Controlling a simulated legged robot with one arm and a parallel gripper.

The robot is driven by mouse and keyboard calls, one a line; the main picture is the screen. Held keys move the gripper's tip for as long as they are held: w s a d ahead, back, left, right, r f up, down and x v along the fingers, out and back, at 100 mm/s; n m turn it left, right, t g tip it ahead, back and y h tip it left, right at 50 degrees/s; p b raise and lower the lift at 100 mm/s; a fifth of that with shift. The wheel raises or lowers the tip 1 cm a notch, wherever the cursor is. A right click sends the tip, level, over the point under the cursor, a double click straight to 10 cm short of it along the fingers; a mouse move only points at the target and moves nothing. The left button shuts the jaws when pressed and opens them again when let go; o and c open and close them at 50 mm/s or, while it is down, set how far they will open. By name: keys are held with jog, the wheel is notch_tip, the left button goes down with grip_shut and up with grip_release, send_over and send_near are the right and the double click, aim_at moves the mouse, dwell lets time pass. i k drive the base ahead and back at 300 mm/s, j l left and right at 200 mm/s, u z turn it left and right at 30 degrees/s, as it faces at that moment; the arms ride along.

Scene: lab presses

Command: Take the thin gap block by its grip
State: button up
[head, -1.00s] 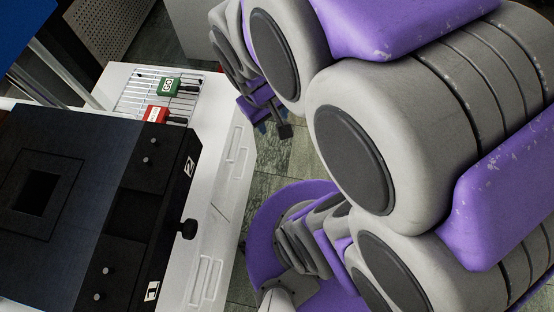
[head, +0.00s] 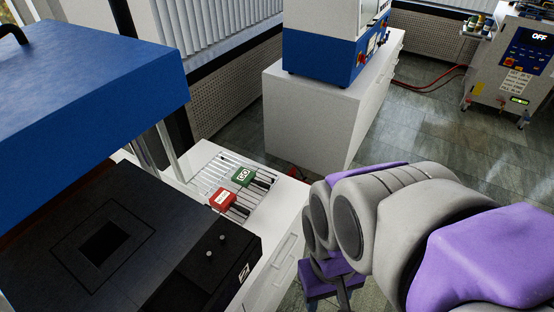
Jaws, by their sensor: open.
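Two small blocks with black grips lie on a wire rack (head: 213,172) on the white cabinet. The green block (head: 242,177) has a white label that seems to read "GO", and its grip points right. The red block (head: 222,201) lies in front of it with a label too small to read; its grip also points right. I cannot tell from the labels which is the thin gap block. My gripper (head: 330,300) is open at the bottom edge, right of the rack and beside the cabinet, apart from both blocks. Its fingertips are partly cut off by the frame.
A black press bed (head: 190,285) with a square recess stands left of the rack, under a blue press head (head: 90,90). Metal columns rise beside the rack. Another blue and white machine (head: 325,50) stands on a cabinet behind. Floor (head: 410,125) is open at right.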

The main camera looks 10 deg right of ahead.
aim_at(244, 177)
jog(key=i+l+u, duration=0.4)
jog(key=l, duration=0.15)
jog(key=l+u, duration=0.15)
jog(key=l, duration=0.15)
jog(key=i+l+u, duration=0.2)
jog(key=l, duration=0.15)
jog(key=k+j, duration=0.05)
